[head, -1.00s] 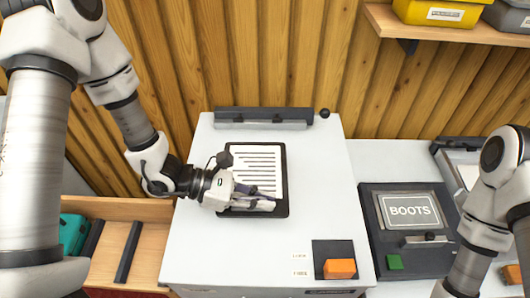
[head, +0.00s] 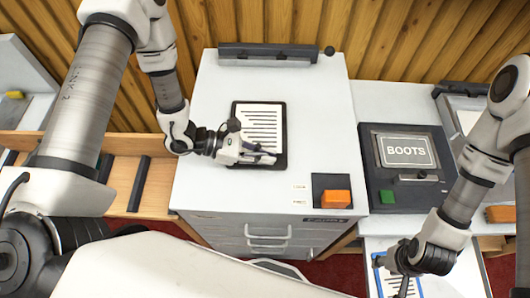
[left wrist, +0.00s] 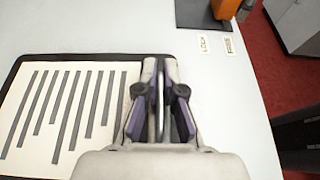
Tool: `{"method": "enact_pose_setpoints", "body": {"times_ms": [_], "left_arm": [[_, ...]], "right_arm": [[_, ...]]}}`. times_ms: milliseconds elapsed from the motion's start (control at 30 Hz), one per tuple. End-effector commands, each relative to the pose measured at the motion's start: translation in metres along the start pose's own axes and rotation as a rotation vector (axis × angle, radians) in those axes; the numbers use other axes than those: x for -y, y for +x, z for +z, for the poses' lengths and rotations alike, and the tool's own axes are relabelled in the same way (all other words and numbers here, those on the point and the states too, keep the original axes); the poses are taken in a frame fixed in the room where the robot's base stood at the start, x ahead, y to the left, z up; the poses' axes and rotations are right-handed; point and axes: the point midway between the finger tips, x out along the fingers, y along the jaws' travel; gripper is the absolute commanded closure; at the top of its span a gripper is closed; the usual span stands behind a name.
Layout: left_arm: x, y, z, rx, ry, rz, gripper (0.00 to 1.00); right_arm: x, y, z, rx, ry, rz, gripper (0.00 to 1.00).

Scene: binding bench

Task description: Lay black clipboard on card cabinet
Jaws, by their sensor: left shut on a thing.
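My left gripper (head: 270,158) is at the clipboard's near edge. In the left wrist view its fingers (left wrist: 157,68) are shut on the clipboard's edge, hiding the contact. The sheet side of the clipboard shows there at left (left wrist: 60,105). My right gripper (head: 388,262) is low at the right, over a blue-edged sheet (head: 378,285); its fingers are too small to read.
An orange block (head: 336,203) sits in a dark holder at the cabinet's near right corner. A dark bar (head: 270,52) runs along its back edge. A dark BOOTS box (head: 400,145) with a green button stands to the right. The cabinet top right of the clipboard is clear.

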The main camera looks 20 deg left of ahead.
Motion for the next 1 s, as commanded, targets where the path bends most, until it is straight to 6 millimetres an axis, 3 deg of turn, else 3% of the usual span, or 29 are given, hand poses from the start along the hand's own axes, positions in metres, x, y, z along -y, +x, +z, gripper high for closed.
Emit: {"method": "enact_pose_setpoints", "body": {"times_ms": [33, 100, 767, 1000], "left_arm": [[0.0, 0.001, -0.003, 0.0, 0.001, 0.0, 1.0], [0.0, 0.0, -0.001, 0.0, 0.0, 0.0, 0.69], [-0.001, -0.004, 0.003, 0.0, -0.001, 0.002, 0.68], [-0.003, -0.044, 0.002, 0.005, -0.003, 0.009, 0.68]], "right_arm": [[0.0, 0.004, 0.0, 0.0, 0.0, 0.0, 0.6], [0.0, 0.002, 0.0, 0.0, 0.0, 0.0, 0.6], [0.0, -0.003, 0.0, -0.001, 0.0, 0.0, 0.6], [0.0, 0.007, 0.0, 0.0, 0.0, 0.0, 0.6]]}}
